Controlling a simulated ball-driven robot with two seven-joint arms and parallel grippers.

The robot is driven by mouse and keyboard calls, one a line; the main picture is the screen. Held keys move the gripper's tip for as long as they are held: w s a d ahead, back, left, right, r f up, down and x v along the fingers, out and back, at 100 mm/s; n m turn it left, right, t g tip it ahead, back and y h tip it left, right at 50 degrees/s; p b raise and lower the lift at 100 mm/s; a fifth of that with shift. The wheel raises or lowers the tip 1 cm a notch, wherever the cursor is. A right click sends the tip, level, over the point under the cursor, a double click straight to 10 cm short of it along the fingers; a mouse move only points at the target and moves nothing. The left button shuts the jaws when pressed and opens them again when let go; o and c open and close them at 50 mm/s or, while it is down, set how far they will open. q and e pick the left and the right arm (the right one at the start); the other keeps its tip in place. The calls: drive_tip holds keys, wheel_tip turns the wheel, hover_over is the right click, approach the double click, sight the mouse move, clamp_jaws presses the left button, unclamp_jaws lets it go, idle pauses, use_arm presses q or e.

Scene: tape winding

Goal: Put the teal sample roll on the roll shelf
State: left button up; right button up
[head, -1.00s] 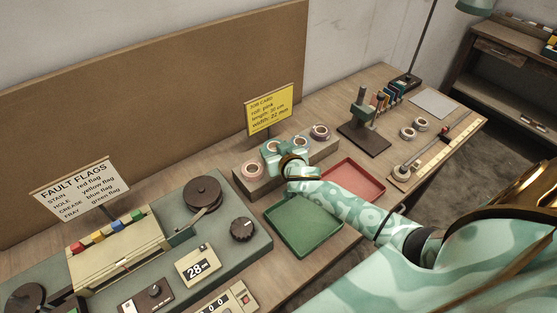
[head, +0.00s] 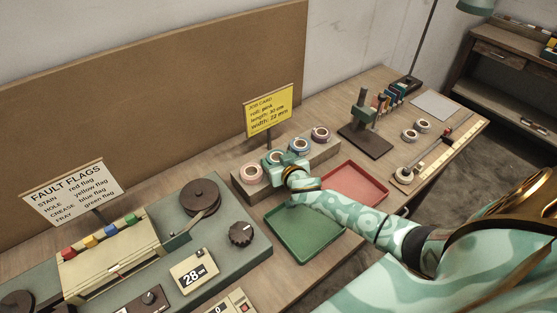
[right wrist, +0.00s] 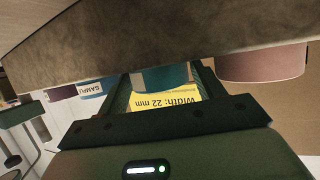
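The teal sample roll (right wrist: 163,78) stands on the roll shelf (right wrist: 150,40), which appears upside down in the right wrist view. In the head view the roll (head: 271,158) is partly hidden by my right gripper (head: 281,162), between a pink roll (head: 250,174) and a roll marked in blue (head: 302,145) on the shelf (head: 262,190). In the right wrist view my right gripper (right wrist: 165,92) is open. Its fingers are spread to either side of the teal roll, with a gap visible on the right side. My left gripper is not in view.
A purple roll (head: 321,133) stands at the shelf's far end. A green tray (head: 305,236) and a red tray (head: 354,184) lie in front of the shelf. The job card (head: 270,110) stands behind it. The winding machine (head: 150,240) is to the left.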

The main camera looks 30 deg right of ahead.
drive_tip(key=shift+r, duration=0.1)
drive_tip(key=shift+s+r, duration=0.2)
drive_tip(key=p+v, duration=0.3)
drive_tip(key=v, duration=0.8)
drive_tip(key=shift+s, duration=0.3)
